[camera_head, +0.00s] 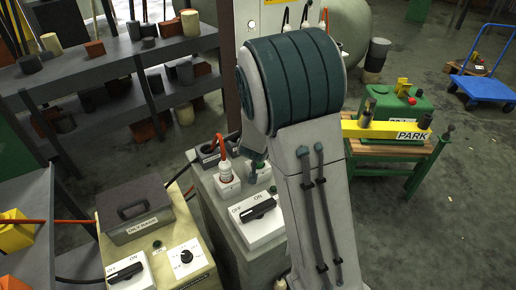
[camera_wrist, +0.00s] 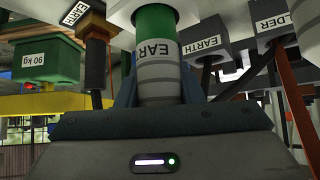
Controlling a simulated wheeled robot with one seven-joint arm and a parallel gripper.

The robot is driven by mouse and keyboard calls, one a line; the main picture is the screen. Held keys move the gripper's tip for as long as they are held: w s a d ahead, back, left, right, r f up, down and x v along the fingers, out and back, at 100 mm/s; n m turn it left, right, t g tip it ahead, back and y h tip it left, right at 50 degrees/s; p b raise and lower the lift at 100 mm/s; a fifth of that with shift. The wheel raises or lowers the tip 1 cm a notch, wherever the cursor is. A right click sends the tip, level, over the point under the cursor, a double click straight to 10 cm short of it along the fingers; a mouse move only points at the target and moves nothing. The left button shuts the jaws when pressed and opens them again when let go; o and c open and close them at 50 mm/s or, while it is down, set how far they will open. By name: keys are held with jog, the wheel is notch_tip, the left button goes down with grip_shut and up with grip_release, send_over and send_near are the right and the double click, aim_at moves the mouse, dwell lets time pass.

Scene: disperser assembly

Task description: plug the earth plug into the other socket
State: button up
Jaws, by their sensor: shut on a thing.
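In the wrist view my gripper (camera_wrist: 158,98) is shut around the earth plug (camera_wrist: 160,72). The plug has a pale grey ribbed body with part of an "EAR" label and a green end pointing up in the picture. A block labelled EARTH (camera_wrist: 207,45) shows just right of it. Another EARTH label (camera_wrist: 75,14) is at upper left, on a dark part. In the head view a white plug with a red cable (camera_head: 226,172) stands in a socket on the grey machine (camera_head: 236,222). A second socket (camera_head: 262,172) is beside it, partly behind my arm. I cannot tell whether the held plug touches a socket.
A second cabinet at lower left carries a dark lidded box (camera_head: 138,208), a switch and a dial (camera_head: 187,257). Shelves (camera_head: 118,68) stand behind. A yellow PARK bar (camera_head: 388,131) is at right. Dark and orange cables hang at the wrist view's right.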

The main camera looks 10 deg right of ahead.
jog(key=shift+f+b, duration=1)
jog(key=shift+f, duration=0.2)
jog(key=o, duration=1.2)
jog(key=shift+p+v, duration=3.55)
jog(key=shift+v, duration=3.4)
jog(key=shift+f, duration=0.1)
